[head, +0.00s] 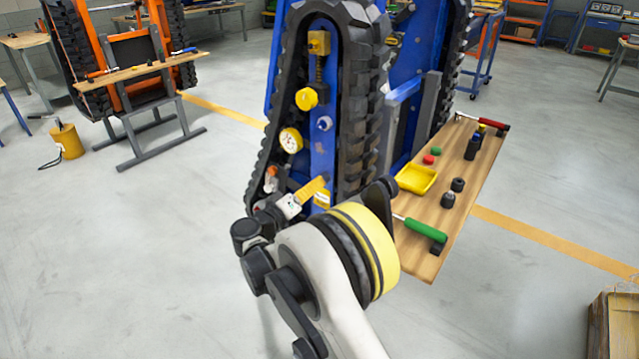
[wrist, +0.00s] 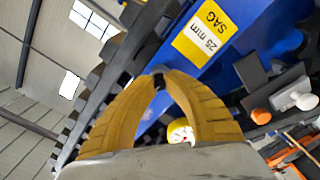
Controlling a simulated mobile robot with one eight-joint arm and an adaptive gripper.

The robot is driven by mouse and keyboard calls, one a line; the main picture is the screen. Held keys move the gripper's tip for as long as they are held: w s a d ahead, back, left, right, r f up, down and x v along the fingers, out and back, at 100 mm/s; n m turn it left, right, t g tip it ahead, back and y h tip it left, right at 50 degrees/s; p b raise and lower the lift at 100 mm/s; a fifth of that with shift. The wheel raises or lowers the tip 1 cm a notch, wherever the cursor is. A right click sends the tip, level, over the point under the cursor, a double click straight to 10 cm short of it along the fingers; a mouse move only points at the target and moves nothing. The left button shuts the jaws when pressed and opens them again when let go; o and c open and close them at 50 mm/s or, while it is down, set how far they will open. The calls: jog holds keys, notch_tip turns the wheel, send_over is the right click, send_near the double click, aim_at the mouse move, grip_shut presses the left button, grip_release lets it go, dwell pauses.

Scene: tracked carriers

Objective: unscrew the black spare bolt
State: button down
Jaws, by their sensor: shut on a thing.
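The blue tracked carrier (head: 322,150) stands upright in front of me, with a black rubber track around its frame. My gripper (head: 326,179) is at the lower part of the blue frame, its yellow fingers pointing up and right. In the wrist view my gripper (wrist: 160,76) has its fingertips closed on a small dark piece, which looks like the black spare bolt (wrist: 158,83). Most of the bolt is hidden by the fingers, and I cannot tell how far it sits in the frame. A yellow and white "25 mm SAG" label (wrist: 206,32) is just beyond the fingertips.
A yellow knob (head: 306,98) and a round gauge (head: 290,140) are above my gripper. At right, a wooden shelf (head: 457,215) holds a yellow tray (head: 416,179), a green-handled tool (head: 426,230) and black sockets (head: 458,184). An orange carrier (head: 112,60) stands back left. Open floor lies left.

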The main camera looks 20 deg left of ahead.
jog(key=n, duration=0.4)
jog(key=shift+n, duration=0.3)
jog(key=c, duration=1.5)
grip_release()
jog(key=shift+c, duration=0.2)
jog(key=m, duration=2.9)
